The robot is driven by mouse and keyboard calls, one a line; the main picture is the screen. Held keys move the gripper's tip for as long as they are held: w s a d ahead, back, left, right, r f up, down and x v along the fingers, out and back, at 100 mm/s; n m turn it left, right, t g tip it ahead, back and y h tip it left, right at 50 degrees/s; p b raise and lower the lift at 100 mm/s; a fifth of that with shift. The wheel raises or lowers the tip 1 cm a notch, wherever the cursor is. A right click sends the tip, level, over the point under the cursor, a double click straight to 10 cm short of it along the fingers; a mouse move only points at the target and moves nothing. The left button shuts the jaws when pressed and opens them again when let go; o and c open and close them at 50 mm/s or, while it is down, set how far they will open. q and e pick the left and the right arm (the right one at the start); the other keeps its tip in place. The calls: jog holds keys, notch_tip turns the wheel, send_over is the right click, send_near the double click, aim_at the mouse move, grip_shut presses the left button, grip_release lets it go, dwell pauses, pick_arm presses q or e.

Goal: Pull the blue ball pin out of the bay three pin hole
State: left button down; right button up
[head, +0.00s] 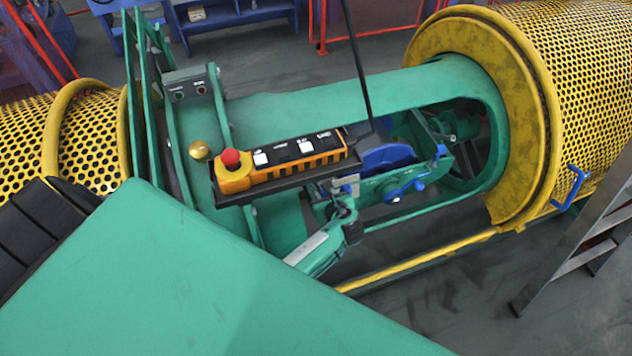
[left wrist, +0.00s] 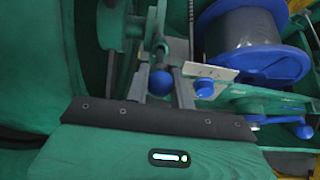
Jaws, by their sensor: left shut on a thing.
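My left gripper (head: 343,203) reaches into the green cradle opening from the lower left in the head view. In the left wrist view its two dark fingers (left wrist: 161,88) stand on either side of a blue ball pin (left wrist: 160,83), and it is shut on the ball. The pin's shaft and its hole are not clear. In the head view this ball is hidden or too small to tell. A blue spool (head: 386,157) sits in the bay beyond the gripper; it also shows in the left wrist view (left wrist: 243,40). My right gripper is not in view.
A control box (head: 290,160) with a red button (head: 231,157) stands over the cradle. A metal plate (left wrist: 210,72) and a blue knob (left wrist: 204,88) lie just right of the fingers. Yellow perforated tubes (head: 590,90) flank the bay. A ladder (head: 590,240) stands at right.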

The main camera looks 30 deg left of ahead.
pick_arm(q)
jog(key=shift+d+r, duration=0.1)
jog(key=shift+d, duration=0.05)
dwell(0.3)
jog(key=p+v, duration=0.2)
jog(key=shift+s+d+r, duration=0.2)
jog(key=shift+s, duration=0.1)
dwell(0.5)
